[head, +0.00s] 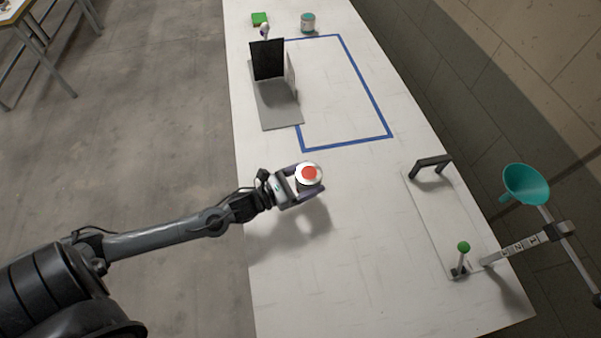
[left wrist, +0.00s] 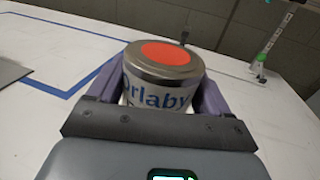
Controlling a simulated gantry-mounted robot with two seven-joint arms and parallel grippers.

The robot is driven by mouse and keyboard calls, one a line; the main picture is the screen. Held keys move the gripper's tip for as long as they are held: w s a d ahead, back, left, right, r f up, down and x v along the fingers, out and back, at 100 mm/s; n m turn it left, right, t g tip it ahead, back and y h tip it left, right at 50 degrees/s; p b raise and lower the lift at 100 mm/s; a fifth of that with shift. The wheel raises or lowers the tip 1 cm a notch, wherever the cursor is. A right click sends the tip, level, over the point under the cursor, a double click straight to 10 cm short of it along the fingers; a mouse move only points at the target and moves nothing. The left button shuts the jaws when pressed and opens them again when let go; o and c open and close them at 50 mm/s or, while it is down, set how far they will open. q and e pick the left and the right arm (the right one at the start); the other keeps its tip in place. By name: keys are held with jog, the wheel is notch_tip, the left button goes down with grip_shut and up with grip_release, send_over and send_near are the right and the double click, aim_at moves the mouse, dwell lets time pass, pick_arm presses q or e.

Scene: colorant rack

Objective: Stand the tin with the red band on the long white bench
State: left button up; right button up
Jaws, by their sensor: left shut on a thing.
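My left gripper (head: 309,183) is shut on a tin (head: 308,176) with a red disc on its lid, over the long white bench (head: 350,230). The tin looks upright in the left wrist view (left wrist: 163,78), between the two purple fingers. Its side shows a white label with blue lettering; no red band shows on the visible part, and its lower part is hidden. The gripper's shadow lies apart on the bench, so the tin seems held above the surface. Another tin (head: 307,24), teal and pale, stands at the far end. My right gripper is not in view.
A blue outlined rectangle (head: 364,78) marks the bench, with a grey base and black panel (head: 268,60) at its left. A stand with a teal funnel (head: 526,183) and a handle (head: 431,162) are on the right.

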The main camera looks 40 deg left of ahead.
pick_arm(q)
jog(key=a+f, duration=0.1)
jog(key=w+a+f, duration=0.1)
jog(key=a, duration=0.1)
jog(key=w+a, duration=0.1)
jog(key=shift+a+f, duration=0.15)
jog(key=shift+f, duration=0.25)
jog(key=shift+f+b, duration=0.35)
jog(key=shift+f, duration=1.65)
jog(key=shift+f, duration=0.2)
jog(key=o, duration=1.1)
jog(key=shift+c, duration=0.2)
jog(key=shift+r, duration=0.1)
